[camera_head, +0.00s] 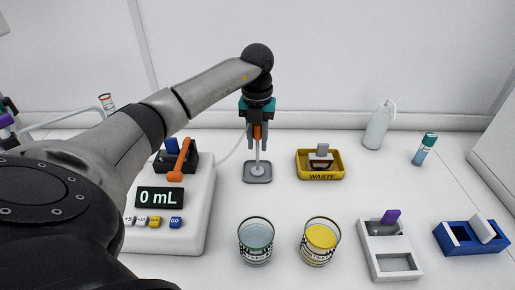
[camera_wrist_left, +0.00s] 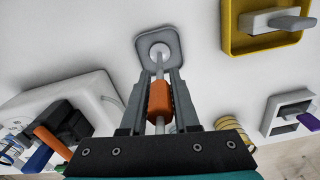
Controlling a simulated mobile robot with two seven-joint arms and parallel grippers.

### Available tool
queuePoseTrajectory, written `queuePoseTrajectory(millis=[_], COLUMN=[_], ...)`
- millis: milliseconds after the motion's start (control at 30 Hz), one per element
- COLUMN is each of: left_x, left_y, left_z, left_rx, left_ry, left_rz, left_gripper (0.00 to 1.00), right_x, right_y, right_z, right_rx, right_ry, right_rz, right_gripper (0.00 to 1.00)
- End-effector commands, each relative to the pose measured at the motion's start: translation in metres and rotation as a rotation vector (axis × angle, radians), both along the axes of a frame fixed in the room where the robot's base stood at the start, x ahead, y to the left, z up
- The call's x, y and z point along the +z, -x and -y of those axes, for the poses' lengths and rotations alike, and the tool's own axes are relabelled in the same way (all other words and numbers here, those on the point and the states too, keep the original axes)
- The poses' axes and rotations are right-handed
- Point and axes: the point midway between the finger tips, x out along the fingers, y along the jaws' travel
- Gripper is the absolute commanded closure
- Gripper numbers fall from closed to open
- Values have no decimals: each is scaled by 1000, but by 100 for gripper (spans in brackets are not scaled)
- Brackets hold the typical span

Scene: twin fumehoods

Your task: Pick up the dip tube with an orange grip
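The dip tube is a thin pale tube with an orange grip (camera_head: 257,132). It stands upright, its lower end on a small grey square holder (camera_head: 257,179). In the left wrist view the orange grip (camera_wrist_left: 159,101) sits between my left gripper's two grey fingers (camera_wrist_left: 160,75), with very little space at its sides. I cannot tell whether the fingers press on it. In the head view my left gripper (camera_head: 257,130) comes down from above around the grip. My right gripper is in neither view.
Left of the tube is a white dispenser with a "0 mL" display (camera_head: 160,197) and an orange lever. A yellow waste tray (camera_head: 342,171) stands to the right. In front are two beakers (camera_head: 256,258) (camera_head: 320,257). A wash bottle (camera_head: 378,130) and blue holder (camera_head: 470,238) stand farther right.

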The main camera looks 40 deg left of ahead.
Motion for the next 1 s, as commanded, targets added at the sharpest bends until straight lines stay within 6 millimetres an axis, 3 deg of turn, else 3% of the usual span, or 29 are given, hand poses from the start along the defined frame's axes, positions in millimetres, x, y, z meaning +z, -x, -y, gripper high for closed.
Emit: queuePoseTrajectory(millis=[33,233,767,1000], left_x=[0,0,2,21], left_y=[0,0,0,-1], left_z=[0,0,0,0], left_rx=[0,0,0,-1], left_ry=[0,0,0,0], left_rz=[0,0,1,4], left_gripper=[77,100,100,100], right_x=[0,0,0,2], right_y=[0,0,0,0], right_z=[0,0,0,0], right_rx=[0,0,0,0], right_ry=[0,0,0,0], right_rz=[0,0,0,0], right_gripper=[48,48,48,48])
